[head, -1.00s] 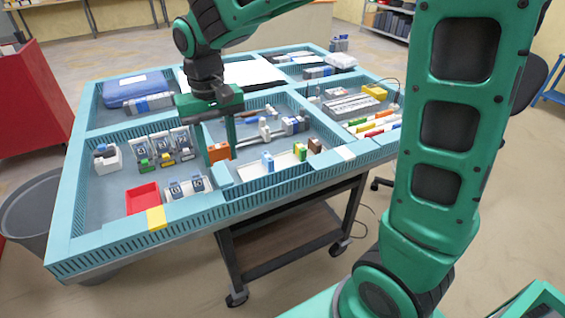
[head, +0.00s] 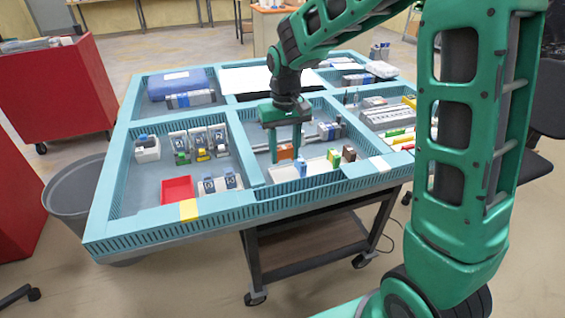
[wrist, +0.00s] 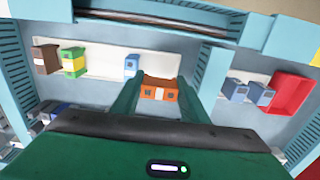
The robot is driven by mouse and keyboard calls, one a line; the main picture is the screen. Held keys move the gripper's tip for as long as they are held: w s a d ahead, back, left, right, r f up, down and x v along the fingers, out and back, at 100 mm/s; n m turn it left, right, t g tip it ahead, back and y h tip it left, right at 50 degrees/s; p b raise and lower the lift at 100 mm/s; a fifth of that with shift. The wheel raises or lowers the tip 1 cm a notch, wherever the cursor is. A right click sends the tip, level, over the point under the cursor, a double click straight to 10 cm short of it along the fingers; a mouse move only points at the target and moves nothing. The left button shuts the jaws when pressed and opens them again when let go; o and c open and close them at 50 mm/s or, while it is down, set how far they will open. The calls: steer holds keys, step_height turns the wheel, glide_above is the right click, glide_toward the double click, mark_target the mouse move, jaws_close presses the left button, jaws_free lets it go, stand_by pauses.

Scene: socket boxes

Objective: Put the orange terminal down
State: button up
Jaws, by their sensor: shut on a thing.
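The orange terminal (head: 286,152) is a small block between the fingertips of my gripper (head: 286,150). In the wrist view the orange terminal (wrist: 159,93) sits between both fingers, and my gripper (wrist: 158,98) is shut on it. It is over the middle front compartment, close to the white strip (wrist: 100,66). I cannot tell whether its underside touches anything. On the strip stand a blue terminal (wrist: 132,66), a green-and-yellow terminal (wrist: 73,62) and a brown terminal (wrist: 46,59).
A divider wall (wrist: 211,76) separates this compartment from the one holding the red tray (head: 177,190) and several grey-blue devices (head: 208,184). The blue table rim (head: 150,228) runs along the front. A rail with grey parts (head: 329,130) lies behind my gripper.

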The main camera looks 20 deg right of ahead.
mark_target(284, 149)
steer(key=shift+f, duration=1.9)
steer(key=shift+f, duration=0.6)
steer(key=o, duration=1.2)
step_height(284, 149, up, 13)
steer(key=shift+r, duration=0.15)
steer(key=s+d+m, duration=0.5)
steer(key=s+d, duration=1.2)
steer(key=s, duration=0.4)
steer(key=shift+m, duration=0.7)
steer(key=s+f, duration=0.1)
steer(key=s, duration=0.2)
steer(key=s+d+f, duration=0.1)
steer(key=s, duration=0.2)
steer(key=s+f, duration=0.1)
steer(key=s, duration=0.3)
steer(key=shift+d+f, duration=0.15)
steer(key=shift+d, duration=0.1)
